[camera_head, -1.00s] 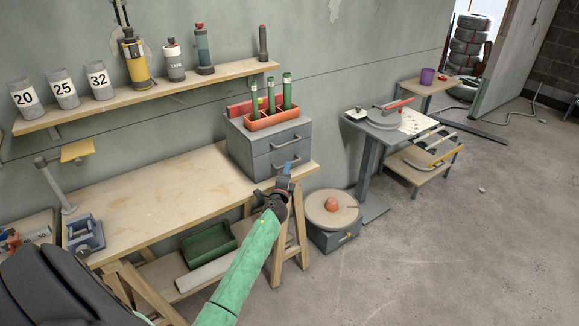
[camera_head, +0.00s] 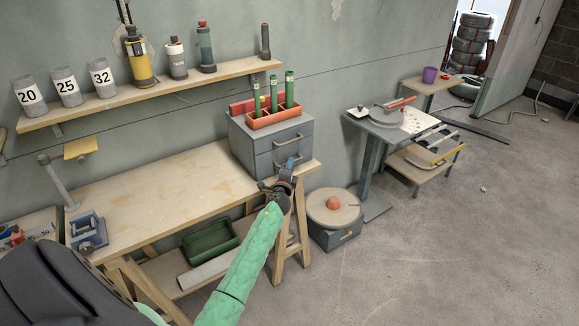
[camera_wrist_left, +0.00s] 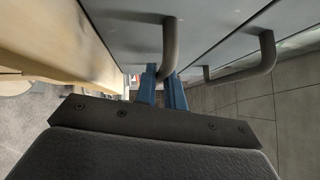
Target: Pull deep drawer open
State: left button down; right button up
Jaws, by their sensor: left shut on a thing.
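The grey drawer cabinet (camera_head: 240,148) stands at the right end of the workbench. It has an upper drawer with a bar handle (camera_head: 289,140) and a lower, deep drawer (camera_head: 263,164). Both drawer fronts look flush with the cabinet. My left gripper (camera_head: 288,168) is at the lower drawer's front. In the left wrist view its blue fingers (camera_wrist_left: 163,88) are shut on the lower drawer's handle (camera_wrist_left: 169,45). The upper handle (camera_wrist_left: 266,52) is free at the right there. My right gripper is not in view.
An orange tray (camera_head: 262,123) with green tubes sits on the cabinet. The wooden workbench (camera_head: 165,190) is mostly bare. A low grey box with a round disc (camera_head: 325,207) stands on the floor right of the bench. Open floor (camera_head: 420,260) lies to the right.

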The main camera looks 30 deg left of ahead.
pick_arm(q)
jog(key=shift+d, duration=0.15)
